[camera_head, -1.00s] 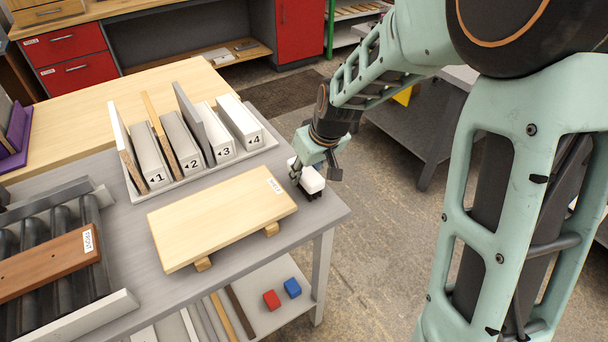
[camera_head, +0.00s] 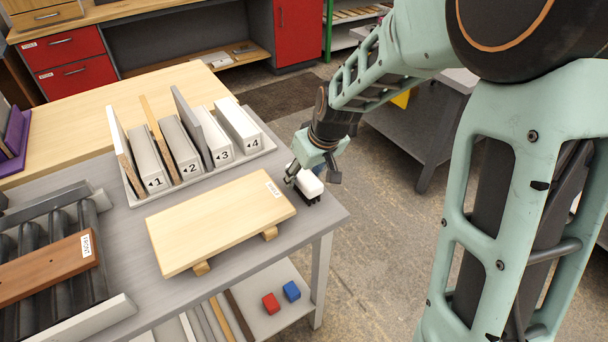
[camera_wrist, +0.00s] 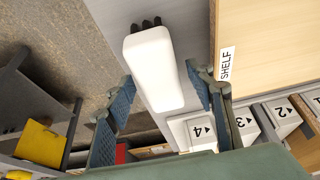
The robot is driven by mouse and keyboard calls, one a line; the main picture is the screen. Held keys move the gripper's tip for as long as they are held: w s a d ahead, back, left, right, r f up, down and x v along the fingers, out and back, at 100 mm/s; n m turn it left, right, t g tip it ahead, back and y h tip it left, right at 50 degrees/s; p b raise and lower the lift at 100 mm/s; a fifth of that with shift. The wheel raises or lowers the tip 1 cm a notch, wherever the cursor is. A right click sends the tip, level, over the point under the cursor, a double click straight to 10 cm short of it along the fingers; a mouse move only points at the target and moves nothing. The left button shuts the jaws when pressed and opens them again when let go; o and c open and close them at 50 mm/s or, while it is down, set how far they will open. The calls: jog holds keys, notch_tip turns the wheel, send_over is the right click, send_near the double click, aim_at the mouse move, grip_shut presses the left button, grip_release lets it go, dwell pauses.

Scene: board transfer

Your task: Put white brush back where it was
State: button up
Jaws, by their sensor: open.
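The white brush (camera_head: 309,184) rests on the grey table near its right corner, with its dark bristles down on the tabletop. In the wrist view the brush (camera_wrist: 153,66) lies ahead of and partly between the two blue-padded fingers, with visible gaps on both sides. My gripper (camera_head: 301,176) is open at the brush; its fingers (camera_wrist: 160,95) are spread wide in the wrist view. In the head view part of the brush's back end is hidden by my gripper.
A light wooden board (camera_head: 215,222) labelled SHELF lies on two small blocks left of the brush. A numbered slotted rack (camera_head: 200,185) stands behind it. A brown board (camera_head: 45,269) lies on rollers at left. The table edge (camera_head: 335,222) is close to the brush.

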jog(key=v, duration=1.1)
jog(key=shift+s+r+p, duration=0.15)
jog(key=shift+r+p, duration=0.1)
jog(key=shift+p, duration=0.15)
jog(key=shift+d, duration=0.2)
